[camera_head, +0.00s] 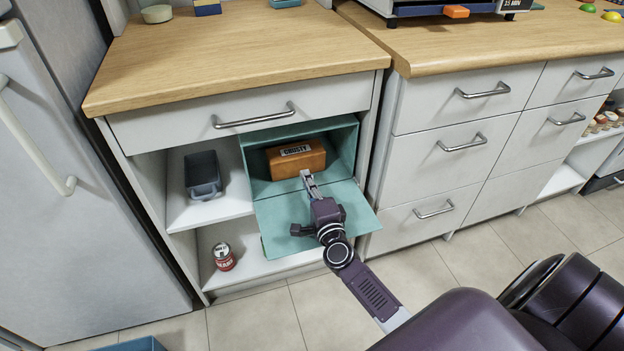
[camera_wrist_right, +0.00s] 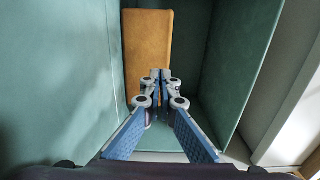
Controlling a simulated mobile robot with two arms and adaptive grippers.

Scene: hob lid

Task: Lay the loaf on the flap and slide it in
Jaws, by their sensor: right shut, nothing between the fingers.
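The loaf (camera_head: 296,158), an orange-brown block with a label reading "CRUSTY", lies inside the teal bin (camera_head: 262,140) in the cabinet. In the right wrist view the loaf (camera_wrist_right: 147,55) stands ahead of the fingers against teal walls. The teal flap (camera_head: 285,228) is folded down in front of the bin's opening. My right gripper (camera_head: 306,174) is shut and empty, reaching over the flap with its fingertips at the loaf's front side. In the right wrist view its fingertips (camera_wrist_right: 161,76) are together; I cannot tell whether they touch the loaf. My left gripper is not in view.
A dark grey tray (camera_head: 203,175) sits on the shelf left of the bin. A red and white can (camera_head: 224,257) stands on the lower shelf. The wooden worktop (camera_head: 230,45) and a drawer handle (camera_head: 253,117) are above the bin. Closed drawers (camera_head: 440,150) are to the right.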

